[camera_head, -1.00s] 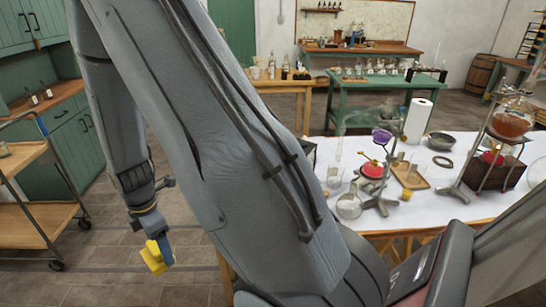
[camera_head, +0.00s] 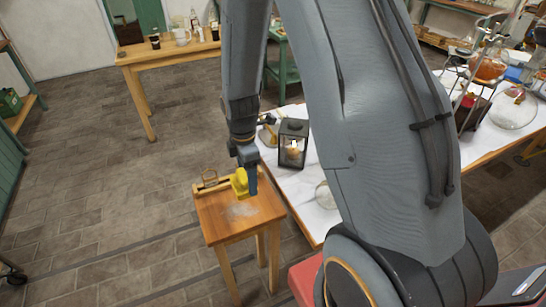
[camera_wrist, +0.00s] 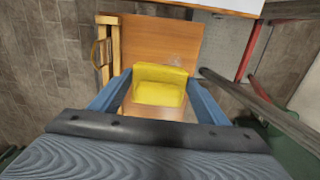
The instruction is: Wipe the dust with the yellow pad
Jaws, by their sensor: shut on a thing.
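My gripper (camera_wrist: 160,92) is shut on the yellow pad (camera_wrist: 160,84), seen between its blue fingers in the wrist view. In the head view the yellow pad (camera_head: 240,182) hangs at the end of my arm, over the back part of a small wooden stool-like table (camera_head: 222,228). A pale patch of dust (camera_head: 241,210) lies on the tabletop, just in front of the pad in the head view. I cannot tell whether the pad touches the top. In the wrist view some dust (camera_wrist: 176,57) shows beyond the pad; the pad may hide more.
A small wooden frame or rack (camera_head: 209,182) stands along the small table's back edge. To the right is a white-covered table (camera_head: 303,205) with a black lantern (camera_head: 292,143). A wooden bench (camera_head: 172,58) with bottles stands behind. The tiled floor at left (camera_head: 90,190) is clear.

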